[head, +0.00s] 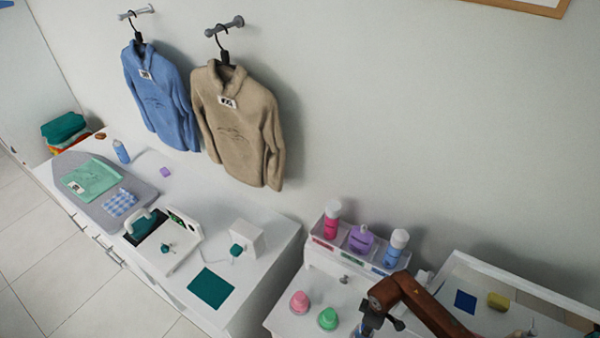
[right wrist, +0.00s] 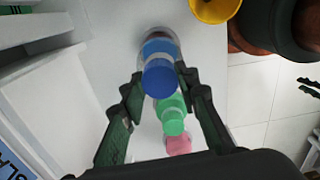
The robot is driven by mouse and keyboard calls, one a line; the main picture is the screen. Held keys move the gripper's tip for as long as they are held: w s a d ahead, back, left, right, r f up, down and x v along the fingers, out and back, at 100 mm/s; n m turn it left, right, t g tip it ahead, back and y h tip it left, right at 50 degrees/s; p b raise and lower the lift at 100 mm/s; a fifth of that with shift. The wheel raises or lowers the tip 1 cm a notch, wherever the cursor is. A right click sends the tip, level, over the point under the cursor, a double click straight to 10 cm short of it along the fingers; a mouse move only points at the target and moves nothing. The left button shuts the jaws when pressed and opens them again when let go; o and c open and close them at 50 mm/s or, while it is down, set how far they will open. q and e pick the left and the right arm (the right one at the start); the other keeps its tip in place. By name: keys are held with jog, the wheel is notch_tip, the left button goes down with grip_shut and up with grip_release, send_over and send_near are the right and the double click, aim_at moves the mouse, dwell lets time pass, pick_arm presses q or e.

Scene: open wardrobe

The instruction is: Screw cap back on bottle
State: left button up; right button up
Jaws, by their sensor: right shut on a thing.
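My right gripper (head: 375,322) is low in the head view. In the right wrist view its dark fingers (right wrist: 160,88) are shut on either side of a blue-capped bottle (right wrist: 160,78). I cannot tell whether they grip the cap alone or the bottle too, or how the cap sits. In the head view my gripper hides this bottle. A green-topped bottle (head: 328,319) and a pink-topped one (head: 300,302) stand in line with it; both also show in the right wrist view, green (right wrist: 173,115) and pink (right wrist: 178,145). My left gripper is not clearly shown; dark prongs at the right wrist view's edge may be it.
A clear tray (head: 330,251) with pink, purple and blue bottles stands behind on the white cabinet. To the right, a mirror-like framed surface (head: 470,266) holds a blue square (head: 465,301) and a yellow block (head: 498,300). A gap separates the cabinet from the left counter (head: 240,300).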

jog(key=o, duration=1.3)
jog(key=shift+c, duration=0.5)
jog(key=n+b, duration=0.1)
jog(key=n, duration=0.3)
jog(key=shift+w+f+n+b, duration=0.1)
jog(key=shift+n+b, duration=0.2)
jog(key=n+b, duration=0.2)
jog(key=n, duration=0.2)
jog(key=shift+n, duration=0.4)
jog(key=n+b, duration=0.3)
jog(key=n, duration=0.3)
jog(key=shift+n+b, duration=0.3)
jog(key=shift+n, duration=0.6)
